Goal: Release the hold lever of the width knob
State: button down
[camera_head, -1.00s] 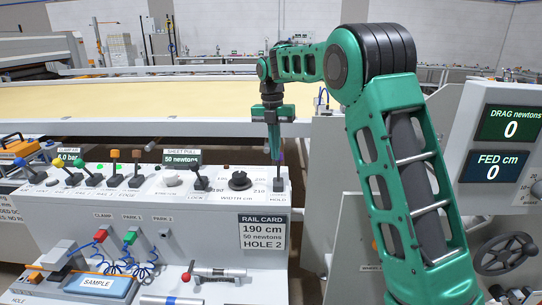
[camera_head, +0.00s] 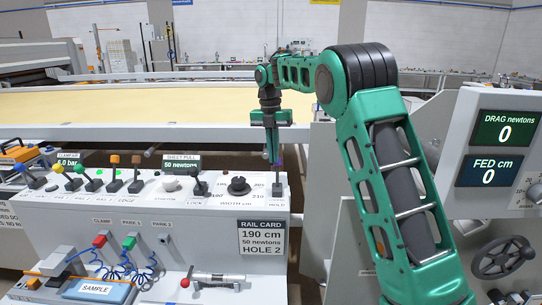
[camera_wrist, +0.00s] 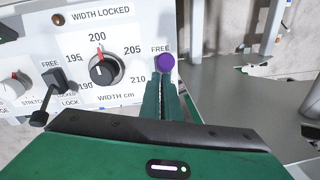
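The width knob (camera_wrist: 104,68) is a black dial with a red-tipped pointer near 200 in the wrist view; it also shows in the head view (camera_head: 238,186). The hold lever (camera_wrist: 166,63) has a purple ball top, right of the dial, below a label reading FREE. In the head view the lever's base (camera_head: 278,188) stands at the console's right end, marked HOLD. My gripper (camera_wrist: 164,82) points at the lever, its green fingers close together with a thin gap between them. The purple ball is at the fingertips. I cannot tell whether they grip it. The lever's stem is mostly hidden.
A lock lever (camera_wrist: 57,82) stands left of the dial, and a panel label reads WIDTH LOCKED (camera_wrist: 101,14). Several coloured levers (camera_head: 75,178) line the console's left. A rail card (camera_head: 262,240) reads 190 cm, HOLE 2. A grey machine with displays (camera_head: 508,150) stands at the right.

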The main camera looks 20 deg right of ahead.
jog(key=shift+w+d+r, duration=0.2)
jog(key=shift+w+d, duration=0.15)
jog(key=shift+d, duration=0.1)
notch_tip(320, 180, up, 11)
jog(key=a, duration=0.2)
jog(key=shift+s+a, duration=0.3)
jog(key=shift+a, duration=0.05)
jog(key=shift+s, duration=0.1)
dwell(0.3)
